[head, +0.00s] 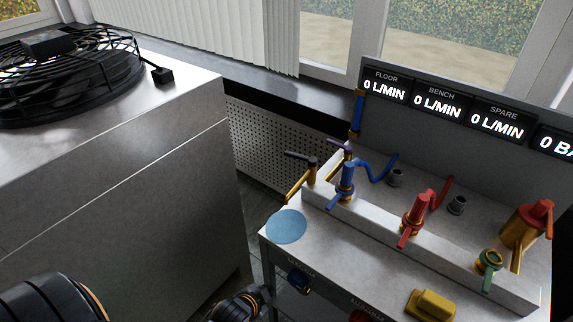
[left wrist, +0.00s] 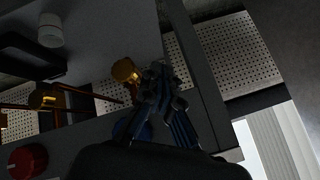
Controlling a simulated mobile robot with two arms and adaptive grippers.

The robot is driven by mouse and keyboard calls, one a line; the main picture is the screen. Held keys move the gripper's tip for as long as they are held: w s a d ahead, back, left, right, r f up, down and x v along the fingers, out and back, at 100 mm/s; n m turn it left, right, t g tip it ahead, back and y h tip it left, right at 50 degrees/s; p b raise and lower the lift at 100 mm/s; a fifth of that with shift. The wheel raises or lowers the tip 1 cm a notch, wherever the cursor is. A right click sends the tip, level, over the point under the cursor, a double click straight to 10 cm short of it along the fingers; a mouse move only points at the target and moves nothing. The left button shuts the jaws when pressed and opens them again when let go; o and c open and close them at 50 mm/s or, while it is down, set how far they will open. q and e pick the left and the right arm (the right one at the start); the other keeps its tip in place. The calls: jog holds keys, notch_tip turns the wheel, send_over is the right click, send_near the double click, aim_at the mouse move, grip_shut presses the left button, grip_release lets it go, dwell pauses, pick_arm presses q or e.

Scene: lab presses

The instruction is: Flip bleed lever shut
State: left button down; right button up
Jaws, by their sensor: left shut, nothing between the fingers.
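The bench carries several levers, and I cannot tell from a label which is the bleed lever. A dark lever on a brass valve (head: 311,168) stands at the back left, a blue valve lever (head: 346,180) beside it. A red valve lever (head: 414,217) and a green-handled valve (head: 488,266) stand further right. My left gripper (head: 262,293) is low at the bench's front left corner, near a blue knob (head: 299,282) under the front edge. In the left wrist view its fingers (left wrist: 158,72) are together and empty, close to a brass fitting (left wrist: 125,71). My right gripper is not seen.
A blue disc (head: 287,226) and a yellow block (head: 431,304) lie on the bench top (head: 345,250). A large grey cabinet (head: 130,210) with a black fan (head: 65,70) stands left, across a narrow floor gap. Flow displays (head: 437,103) line the back panel.

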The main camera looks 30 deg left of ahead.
pick_arm(q)
notch_tip(320, 180, up, 12)
jog(key=w+a+m+t, duration=0.1)
jog(key=w+t, duration=0.1)
jog(key=w, duration=0.1)
jog(key=m+t, duration=0.7)
jog(key=m, duration=0.2)
send_near(288, 156)
jog(key=w, duration=0.7)
jog(key=shift+d+f+y+p, duration=0.2)
jog(key=shift+d+y+p, duration=0.15)
jog(key=shift+d+y, duration=0.05)
jog(key=shift+w+a+r, duration=0.1)
jog(key=shift+w+a, duration=0.1)
jog(key=shift+w, duration=0.2)
jog(key=shift+w+a, duration=0.25)
jog(key=shift+w, duration=0.2)
